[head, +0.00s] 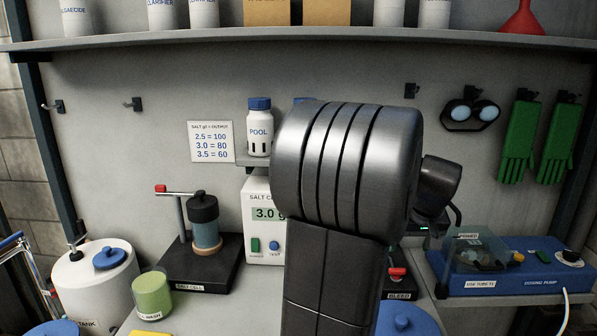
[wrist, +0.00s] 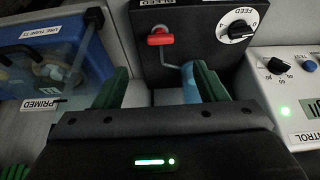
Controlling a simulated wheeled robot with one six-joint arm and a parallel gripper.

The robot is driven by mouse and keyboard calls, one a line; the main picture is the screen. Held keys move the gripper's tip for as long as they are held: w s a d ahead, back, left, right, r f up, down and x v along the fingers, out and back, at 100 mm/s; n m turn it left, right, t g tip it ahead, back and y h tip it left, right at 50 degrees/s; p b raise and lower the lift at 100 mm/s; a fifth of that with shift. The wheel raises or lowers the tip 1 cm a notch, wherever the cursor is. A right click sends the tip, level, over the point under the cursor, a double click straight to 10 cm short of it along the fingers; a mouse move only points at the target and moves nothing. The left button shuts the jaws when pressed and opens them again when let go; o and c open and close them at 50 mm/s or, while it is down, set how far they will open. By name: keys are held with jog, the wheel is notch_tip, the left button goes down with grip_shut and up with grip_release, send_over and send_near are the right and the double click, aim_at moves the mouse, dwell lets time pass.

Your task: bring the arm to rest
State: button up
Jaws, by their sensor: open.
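My arm (head: 335,190) rises through the middle of the head view, its thick dark joint in front of the back wall. My gripper is not clearly seen there; it is mostly behind the arm. In the wrist view my gripper (wrist: 158,80) is open, with its two green fingers well apart. No held object shows between them. Beyond the fingers is a dark panel marked BLEED (wrist: 180,15) with a red-handled lever (wrist: 161,38) and a FEED knob (wrist: 236,23). A small light-blue thing (wrist: 190,92) shows beside the right finger; I cannot tell what it is.
The blue dosing pump (head: 535,262) stands on the right, the salt cell stand (head: 200,265) left of my arm. The salt controller (head: 262,190) is partly behind my arm. A green cup (head: 152,296) and white tank (head: 85,285) are at left. A shelf (head: 300,42) spans above.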

notch_tip(320, 180, up, 2)
send_near(398, 276)
jog(key=x, duration=0.3)
jog(key=w+x, duration=0.1)
jog(key=x, duration=0.3)
jog(key=shift+w+r, duration=0.1)
jog(key=shift+a+r+m+h, duration=0.1)
jog(key=shift+m+h, duration=0.2)
jog(key=shift+m, duration=0.6)
jog(key=shift+a+m+g+h+b, duration=0.1)
jog(key=shift+m+g+h+b, duration=0.4)
jog(key=shift+m, duration=1.2)
jog(key=shift+w+a+m+g+h+b, duration=0.1)
jog(key=shift+m+g+h+b, duration=0.25)
jog(key=shift+m, duration=1)
jog(key=shift+w+a+m+g+h+b, duration=0.15)
jog(key=shift+m+h+b, duration=0.3)
jog(key=shift+m, duration=0.9)
jog(key=m, duration=0.2)
jog(key=shift+w+m+g+h+p, duration=0.1)
jog(key=shift+m+g+h+p, duration=0.2)
jog(key=shift+g+h+p, duration=0.1)
jog(key=m+g+p, duration=0.1)
jog(key=m, duration=0.2)
jog(key=shift+w+m+p, duration=0.15)
jog(key=shift+m+p, duration=0.15)
jog(key=shift+a+r, duration=0.15)
jog(key=shift+r, duration=0.25)
